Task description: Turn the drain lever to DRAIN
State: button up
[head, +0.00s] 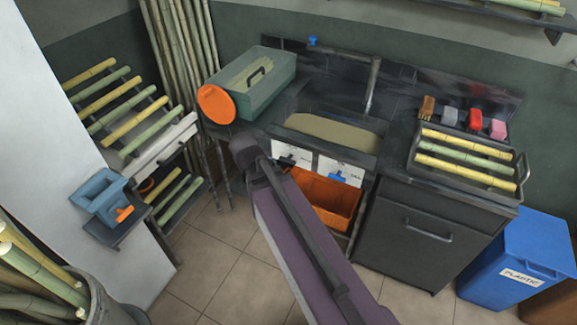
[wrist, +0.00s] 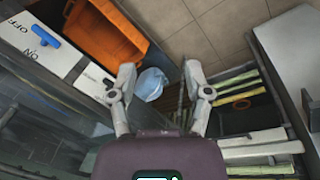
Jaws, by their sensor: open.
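Two white panels sit side by side under the sink front. The right panel (head: 340,168) carries a blue lever (head: 338,178); in the wrist view this blue lever (wrist: 46,36) lies beside the words OFF and ON. The left panel (head: 291,154) has a small dark mark or lever, which shows in the wrist view as a dark piece (wrist: 108,82) near the panel's end. Its lettering is too small to read, so I cannot confirm the drain lever's position. My gripper (wrist: 160,72) is open and empty, with its left finger close beside the left panel. My arm hides it in the head view.
An orange bin (head: 325,198) stands beneath the panels. A pale blue object (wrist: 151,84) shows beyond my fingers. A cane rack (head: 160,150) stands left and a dark cabinet (head: 425,230) right. The tiled floor (head: 225,275) is clear in front.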

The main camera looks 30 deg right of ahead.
jog(key=w+d+f+t+h+b, duration=0.1)
jog(key=w+d+f+h+b, duration=0.2)
jog(key=w+f+b, duration=0.3)
jog(key=w+d+f+h+b, duration=0.3)
jog(key=d+f+h+b, duration=0.15)
jog(key=b, duration=0.45)
jog(key=n+t+h+b, duration=0.1)
jog(key=t+h+b, duration=0.45)
jog(key=b, duration=1.25)
send_near(285, 161)
jog(key=a+g+h, duration=0.2)
jog(key=shift+w+a+f, duration=0.25)
jog(key=shift+w, duration=0.05)
jog(key=shift+d, duration=0.1)
jog(key=shift+f+b+x, duration=0.15)
jog(key=shift+x, duration=3.25)
jog(key=shift+f+b+x, duration=0.15)
jog(key=shift+x, duration=3.25)
jog(key=shift+w, duration=0.1)
